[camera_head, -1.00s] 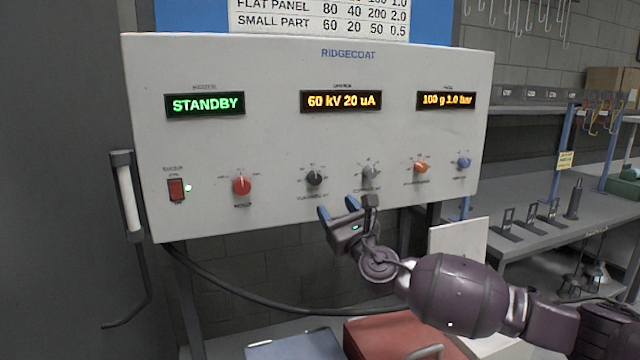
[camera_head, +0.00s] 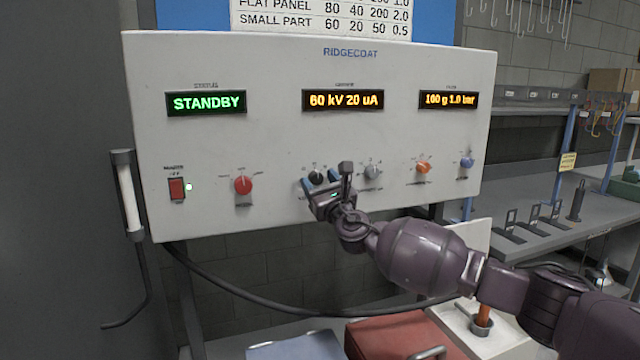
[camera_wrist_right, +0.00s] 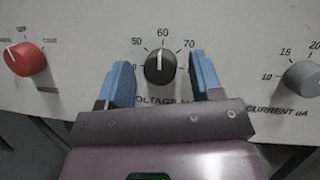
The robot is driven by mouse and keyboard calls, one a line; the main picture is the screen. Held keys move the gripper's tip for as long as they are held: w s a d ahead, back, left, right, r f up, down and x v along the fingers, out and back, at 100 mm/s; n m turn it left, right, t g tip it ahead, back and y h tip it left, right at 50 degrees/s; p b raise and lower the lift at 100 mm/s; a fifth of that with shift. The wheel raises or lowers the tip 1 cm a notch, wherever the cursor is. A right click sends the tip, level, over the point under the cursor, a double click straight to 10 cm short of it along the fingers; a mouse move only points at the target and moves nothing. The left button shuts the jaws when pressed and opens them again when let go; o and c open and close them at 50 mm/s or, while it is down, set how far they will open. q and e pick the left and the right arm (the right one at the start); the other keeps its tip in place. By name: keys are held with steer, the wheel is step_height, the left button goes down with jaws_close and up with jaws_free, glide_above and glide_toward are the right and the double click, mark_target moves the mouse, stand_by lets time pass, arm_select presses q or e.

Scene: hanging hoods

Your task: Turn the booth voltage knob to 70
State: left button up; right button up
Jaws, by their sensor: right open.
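The black voltage knob (camera_head: 316,177) is on the grey control panel (camera_head: 270,130). In the right wrist view the voltage knob (camera_wrist_right: 160,67) has its white pointer at 60, with 50 to its left and 70 to its right. My right gripper (camera_head: 321,182) is open at the voltage knob. Its blue fingertips (camera_wrist_right: 162,82) stand one on each side of the knob, with a gap on both sides. My left gripper is not in view.
A red knob (camera_head: 243,186) is left of the voltage knob and a grey current knob (camera_head: 373,172) is right of it. Farther right are an orange knob (camera_head: 423,167) and a blue knob (camera_head: 466,161). A red power switch (camera_head: 177,188) is at far left.

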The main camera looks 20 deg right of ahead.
steer(key=c, duration=0.8)
steer(key=shift+c, duration=0.5)
steer(key=shift+a+m+t+h, duration=0.1)
steer(key=shift+m+t+h, duration=0.2)
steer(key=shift+m+h, duration=1)
steer(key=m+h, duration=0.1)
steer(key=m, duration=0.2)
steer(key=m+h, duration=0.1)
steer(key=m, duration=0.3)
steer(key=shift+a+h, duration=0.1)
steer(key=shift+h, duration=0.3)
steer(key=m+h, duration=0.1)
steer(key=m, duration=0.2)
steer(key=shift+p, duration=0.4)
steer(key=shift+m+g+h, duration=0.5)
steer(key=shift+m+h, duration=0.1)
steer(key=shift+m, duration=0.3)
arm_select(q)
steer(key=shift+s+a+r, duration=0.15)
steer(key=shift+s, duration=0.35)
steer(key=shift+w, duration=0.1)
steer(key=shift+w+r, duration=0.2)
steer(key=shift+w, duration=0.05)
arm_select(e)
steer(key=shift+m, duration=0.3)
